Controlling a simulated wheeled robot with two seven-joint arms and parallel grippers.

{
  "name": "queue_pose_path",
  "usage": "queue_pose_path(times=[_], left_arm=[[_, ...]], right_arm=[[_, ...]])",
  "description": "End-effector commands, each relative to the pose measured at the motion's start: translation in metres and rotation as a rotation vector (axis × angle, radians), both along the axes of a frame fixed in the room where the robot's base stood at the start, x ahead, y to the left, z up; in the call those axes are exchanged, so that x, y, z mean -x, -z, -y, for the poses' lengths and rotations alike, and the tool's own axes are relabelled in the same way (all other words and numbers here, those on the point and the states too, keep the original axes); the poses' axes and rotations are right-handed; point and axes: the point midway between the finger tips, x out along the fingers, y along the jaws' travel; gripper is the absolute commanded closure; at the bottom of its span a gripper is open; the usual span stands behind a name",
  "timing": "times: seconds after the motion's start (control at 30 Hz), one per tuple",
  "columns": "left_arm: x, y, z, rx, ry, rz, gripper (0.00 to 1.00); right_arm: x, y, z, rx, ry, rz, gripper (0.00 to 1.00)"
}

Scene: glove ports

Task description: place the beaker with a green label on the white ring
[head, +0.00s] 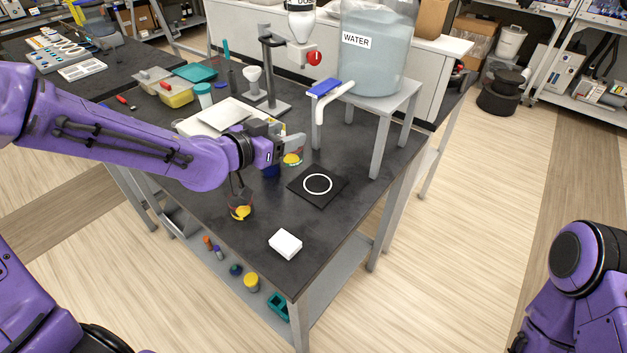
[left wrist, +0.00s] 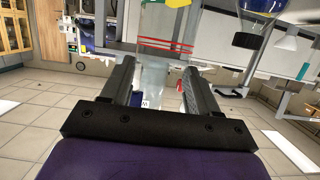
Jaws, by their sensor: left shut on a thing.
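My left gripper (head: 290,146) is shut on a clear beaker (head: 293,160) with yellow contents, above the dark bench and left of the ring. A touch of green shows low on this beaker, but its label is too small to read clearly. In the left wrist view clear glass with red lines (left wrist: 165,43) shows beyond the fingers (left wrist: 153,92). The white ring (head: 318,175) lies on a black square mat (head: 335,194), and nothing stands on it. My right gripper is out of view.
Another beaker with yellow contents (head: 241,212) stands near the bench's left edge. A blue object (head: 271,171) is below my left gripper. A white box (head: 285,244) is near the front corner. A water carboy (head: 372,60) on a grey stand (head: 384,101) and a white spout (head: 321,108) rise behind the mat.

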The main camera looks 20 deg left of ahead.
Motion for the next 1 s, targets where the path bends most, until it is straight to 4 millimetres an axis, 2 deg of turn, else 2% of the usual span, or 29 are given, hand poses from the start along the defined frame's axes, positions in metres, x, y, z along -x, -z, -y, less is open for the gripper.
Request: queue_pose_path(times=[0.03, 0.1, 0.23, 0.43, 0.6, 1.0], left_arm=[[-0.009, 0.007, 0.012, -0.006, 0.004, -0.017, 0.75], [-0.017, 0.025, 0.023, -0.003, 0.002, -0.02, 0.75], [-0.03, 0.049, 0.039, -0.001, -0.001, -0.019, 0.75], [-0.039, 0.07, 0.052, -0.001, -0.001, -0.018, 0.75], [-0.039, 0.094, 0.05, 0.0, -0.005, -0.017, 0.75], [-0.039, 0.103, 0.05, 0.0, -0.003, -0.014, 0.75]], right_arm=[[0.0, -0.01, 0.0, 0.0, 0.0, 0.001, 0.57], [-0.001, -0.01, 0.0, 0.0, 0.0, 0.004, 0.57], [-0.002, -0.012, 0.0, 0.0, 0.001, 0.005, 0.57], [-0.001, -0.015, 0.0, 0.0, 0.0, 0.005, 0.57], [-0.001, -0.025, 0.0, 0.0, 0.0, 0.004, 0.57], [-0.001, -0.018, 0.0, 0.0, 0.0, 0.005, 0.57]])
